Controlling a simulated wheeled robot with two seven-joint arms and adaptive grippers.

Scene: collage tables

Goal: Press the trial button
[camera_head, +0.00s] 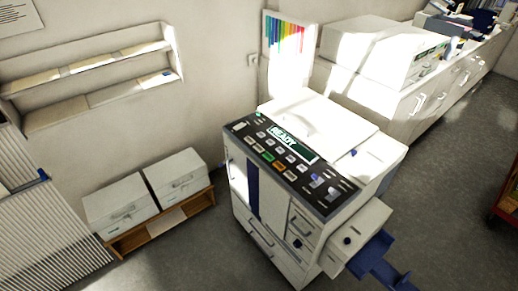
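A white copier-like machine (290,235) stands in the middle of the head view. Its dark control panel (316,199) slopes across the top front. A green display (287,141) on the panel appears to read "READY". The button labels are too small to read, so I cannot tell which is the trial button. Neither of my grippers shows in this view.
A blue tray (378,262) juts out from the machine's lower right. Two white boxes (122,207) sit on a low wooden stand to the left. White cabinets (415,98) line the wall at the back right. Grey floor (445,200) is open on the right.

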